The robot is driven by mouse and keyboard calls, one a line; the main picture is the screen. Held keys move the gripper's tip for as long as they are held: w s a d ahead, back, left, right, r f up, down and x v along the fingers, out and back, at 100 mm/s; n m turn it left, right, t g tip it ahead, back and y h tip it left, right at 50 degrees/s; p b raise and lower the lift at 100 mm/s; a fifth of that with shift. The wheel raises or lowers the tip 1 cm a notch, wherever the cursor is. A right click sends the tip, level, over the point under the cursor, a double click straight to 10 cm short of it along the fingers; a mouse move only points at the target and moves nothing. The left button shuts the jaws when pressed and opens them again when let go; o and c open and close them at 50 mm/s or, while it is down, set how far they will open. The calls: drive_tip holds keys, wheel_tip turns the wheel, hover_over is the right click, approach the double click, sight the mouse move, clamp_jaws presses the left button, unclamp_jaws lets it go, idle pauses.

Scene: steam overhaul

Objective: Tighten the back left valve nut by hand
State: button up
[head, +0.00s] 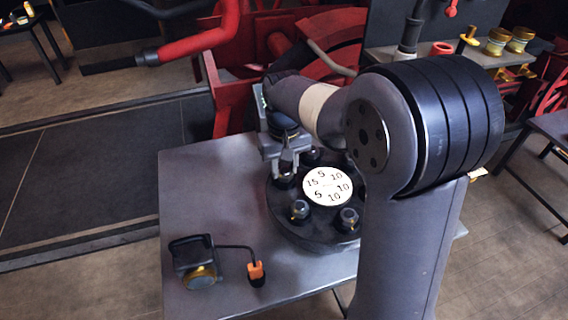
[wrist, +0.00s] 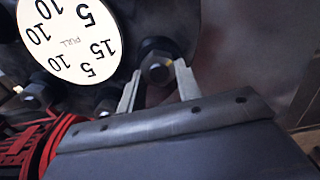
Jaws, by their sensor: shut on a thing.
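A round dark valve cover (head: 318,228) lies on a grey table, with a white numbered disc (head: 327,185) at its middle. Several hex nuts stand around its rim. My gripper (head: 286,170) points down at the back left valve nut (head: 284,182). In the wrist view, its two pale fingers stand on either side of this nut (wrist: 157,70) and are shut on it. The fingers partly hide the nut in the head view. My arm covers the right part of the valve cover.
A black device (head: 192,262) with a brass part and a cable to an orange-and-black piece (head: 256,272) lies at the table's (head: 200,170) front left. Red machinery stands behind the table. A back shelf (head: 470,55) holds brass-coloured jars (head: 497,41). The table's left back part is clear.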

drive_tip(key=m+p, duration=0.2)
drive_tip(key=m, duration=0.4)
drive_tip(key=shift+d+r, duration=0.1)
drive_tip(key=shift+d, duration=0.05)
drive_tip(key=m+p, duration=0.1)
drive_tip(key=m, duration=0.5)
drive_tip(key=shift+d, duration=0.1)
drive_tip(key=shift+m, duration=0.3)
drive_tip(key=o, duration=1)
wheel_tip(320, 180, up, 11)
drive_tip(key=shift+f, duration=0.15)
drive_tip(key=shift+f, duration=0.1)
